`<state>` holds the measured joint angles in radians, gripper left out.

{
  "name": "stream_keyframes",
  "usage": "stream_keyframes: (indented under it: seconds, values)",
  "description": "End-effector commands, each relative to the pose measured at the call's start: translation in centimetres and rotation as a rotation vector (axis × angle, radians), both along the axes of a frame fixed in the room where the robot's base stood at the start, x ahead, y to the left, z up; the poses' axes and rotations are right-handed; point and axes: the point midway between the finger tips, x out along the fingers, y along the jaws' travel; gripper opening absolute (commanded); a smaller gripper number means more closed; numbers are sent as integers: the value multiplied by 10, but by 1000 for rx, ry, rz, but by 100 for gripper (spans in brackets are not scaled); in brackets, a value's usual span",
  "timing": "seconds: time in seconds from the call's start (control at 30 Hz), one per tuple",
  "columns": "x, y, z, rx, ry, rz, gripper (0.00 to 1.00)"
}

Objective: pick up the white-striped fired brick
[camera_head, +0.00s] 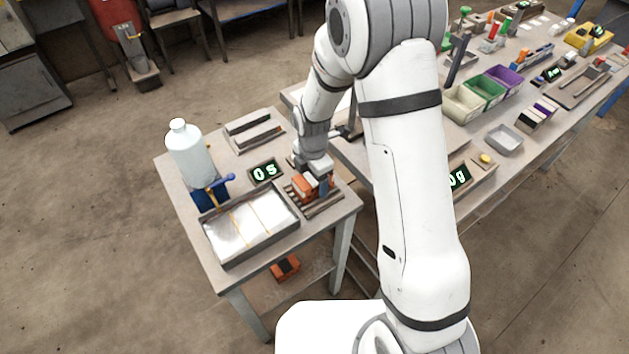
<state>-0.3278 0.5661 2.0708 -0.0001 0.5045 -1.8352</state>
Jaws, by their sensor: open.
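An orange-red brick (302,190) with a pale patch on top lies on a slatted wooden rack at the right side of the small table; it looks like the white-striped fired brick, but the stripe is too small to make out fully. My gripper (312,182) points down right over this brick, its open jaws around or just above it. One dark finger shows on the brick's right side. The gripper hides part of the brick, and I cannot tell whether the fingers touch it.
A metal tray (240,250), a white bottle (190,155), a "0s" display (266,172) and a long dark tray (254,130) crowd the small table. Another orange brick (286,268) lies below it. A cluttered workbench (460,205) stands to the right, behind my arm.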

Motion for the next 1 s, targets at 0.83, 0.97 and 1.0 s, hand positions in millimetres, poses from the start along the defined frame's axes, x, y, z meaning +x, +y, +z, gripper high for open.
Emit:
stream_keyframes:
  seconds: [0.83,0.97,1.0]
  values:
    - [0,1,1,1,-1,1,18]
    - [0,1,1,1,-1,1,18]
    - [0,1,2,1,-1,1,18]
